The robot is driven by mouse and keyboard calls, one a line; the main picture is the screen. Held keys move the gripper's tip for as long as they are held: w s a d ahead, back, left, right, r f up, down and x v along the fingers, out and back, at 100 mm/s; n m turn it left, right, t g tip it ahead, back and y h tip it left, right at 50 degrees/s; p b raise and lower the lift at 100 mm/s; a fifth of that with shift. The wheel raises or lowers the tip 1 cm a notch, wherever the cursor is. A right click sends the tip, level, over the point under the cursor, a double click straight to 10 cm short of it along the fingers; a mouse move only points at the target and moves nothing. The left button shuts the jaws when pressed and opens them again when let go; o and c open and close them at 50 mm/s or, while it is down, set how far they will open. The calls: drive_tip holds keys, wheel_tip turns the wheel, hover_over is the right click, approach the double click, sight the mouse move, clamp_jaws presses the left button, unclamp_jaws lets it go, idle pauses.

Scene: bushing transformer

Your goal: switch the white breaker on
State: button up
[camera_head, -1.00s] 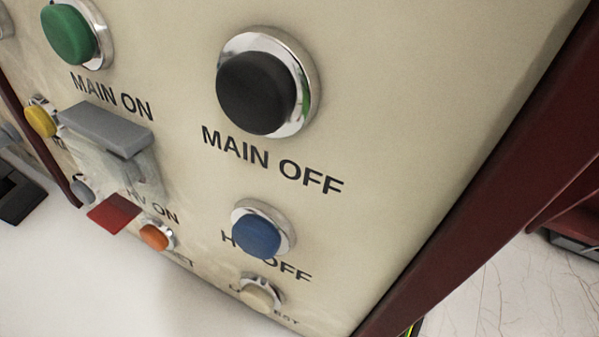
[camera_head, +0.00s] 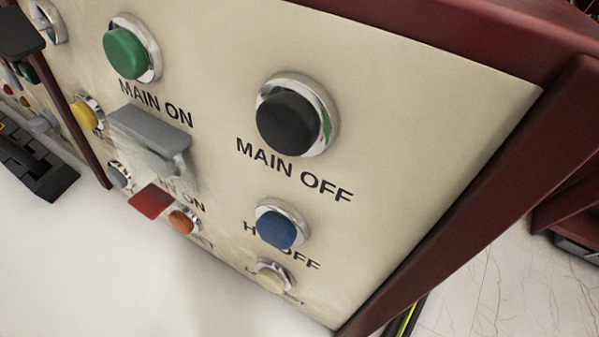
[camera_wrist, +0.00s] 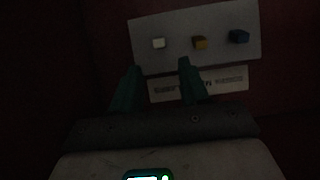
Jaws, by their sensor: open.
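In the dark wrist view, a small white block (camera_wrist: 158,43), which looks like the white breaker, sits at the left of a row on a pale grey plate (camera_wrist: 165,22). An orange block (camera_wrist: 199,42) and a blue block (camera_wrist: 238,36) sit to its right. My gripper (camera_wrist: 160,66) is open and empty. Its two greenish fingers point toward the plate, with the white block ahead of the gap between the tips. The picture is too dark to tell the distance or the breaker's position. The head view does not show my gripper or this row.
The head view shows a cream panel (camera_head: 420,130) with a green button (camera_head: 125,53), black button (camera_head: 287,123), blue button (camera_head: 276,230) and grey flap (camera_head: 150,128). A dark red frame (camera_head: 470,200) edges it. A label strip (camera_wrist: 198,84) lies below the grey plate.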

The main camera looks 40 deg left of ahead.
drive_tip(key=s+d+f+t+y+b, duration=0.1)
drive_tip(key=s+f+t+b, duration=0.45)
drive_tip(key=b, duration=0.45)
drive_tip(key=b+x, duration=0.2)
drive_tip(key=x, duration=0.8)
drive_tip(key=shift+w+r+b, duration=0.35)
drive_tip(key=shift+w+r, duration=0.05)
drive_tip(key=shift+r, duration=0.2)
drive_tip(key=shift+y, duration=0.3)
clamp_jaws()
